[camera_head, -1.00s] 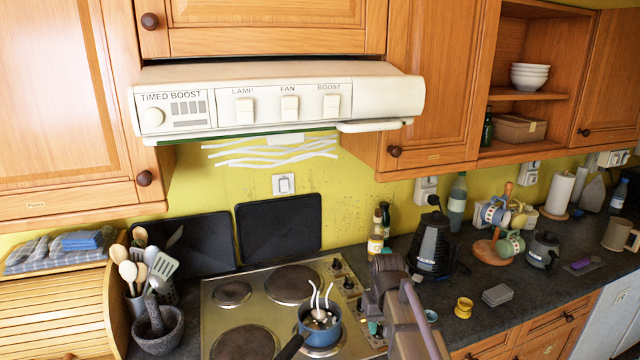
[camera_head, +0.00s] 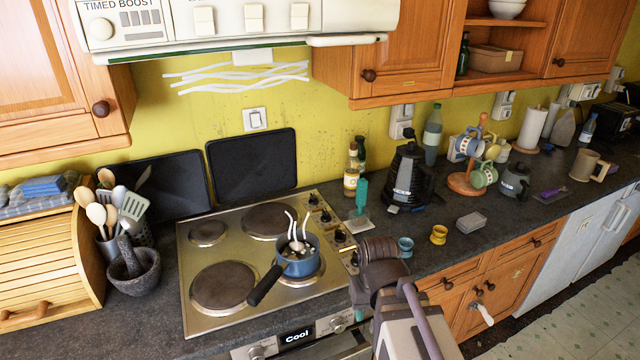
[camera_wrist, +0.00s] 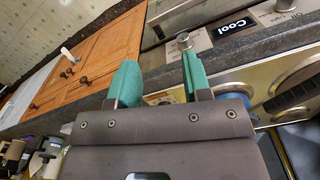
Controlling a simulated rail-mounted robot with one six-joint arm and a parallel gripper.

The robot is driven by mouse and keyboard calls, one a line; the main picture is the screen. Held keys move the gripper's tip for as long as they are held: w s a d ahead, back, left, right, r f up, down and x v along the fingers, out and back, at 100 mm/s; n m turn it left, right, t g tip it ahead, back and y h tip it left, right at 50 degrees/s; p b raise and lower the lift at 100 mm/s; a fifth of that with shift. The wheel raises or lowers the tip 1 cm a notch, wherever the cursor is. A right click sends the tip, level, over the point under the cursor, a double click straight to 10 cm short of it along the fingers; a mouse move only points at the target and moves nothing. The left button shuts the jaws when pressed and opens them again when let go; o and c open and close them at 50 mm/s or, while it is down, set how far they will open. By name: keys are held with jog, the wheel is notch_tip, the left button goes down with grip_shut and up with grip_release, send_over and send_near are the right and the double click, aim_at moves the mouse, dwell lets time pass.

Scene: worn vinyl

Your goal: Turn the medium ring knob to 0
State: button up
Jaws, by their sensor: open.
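A row of small black knobs (camera_head: 325,216) runs along the right edge of the steel hob (camera_head: 185,270) in the head view. Their labels and settings are too small to read, so I cannot tell which is the medium ring knob. The nearest knobs are close to my arm and partly hidden by it. My gripper (camera_wrist: 158,80) is open and empty, with two teal fingers apart in the wrist view. It is near the counter's front edge, beside the oven panel; an oven knob (camera_wrist: 184,41) shows near the right fingertip.
A blue pan (camera_head: 298,265) with white strips sits on the front right ring, its handle (camera_head: 264,286) pointing to the front left. The oven display (camera_head: 297,337) reads "Cool".

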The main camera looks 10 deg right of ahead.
jog(key=w+r+m, duration=0.1)
jog(key=w+m, duration=0.1)
jog(key=w, duration=1.1)
jog(key=m+p, duration=0.1)
jog(key=m, duration=1.8)
send_over(341, 231)
jog(key=m, duration=0.7)
notch_tip(341, 231, down, 11)
jog(key=b, duration=1)
jog(key=shift+a+r+b, duration=0.1)
jog(key=shift+r+b, duration=0.1)
jog(key=shift+b, duration=0.2)
jog(key=shift+r, duration=0.1)
jog(key=shift+c, duration=0.3)
grip_shut()
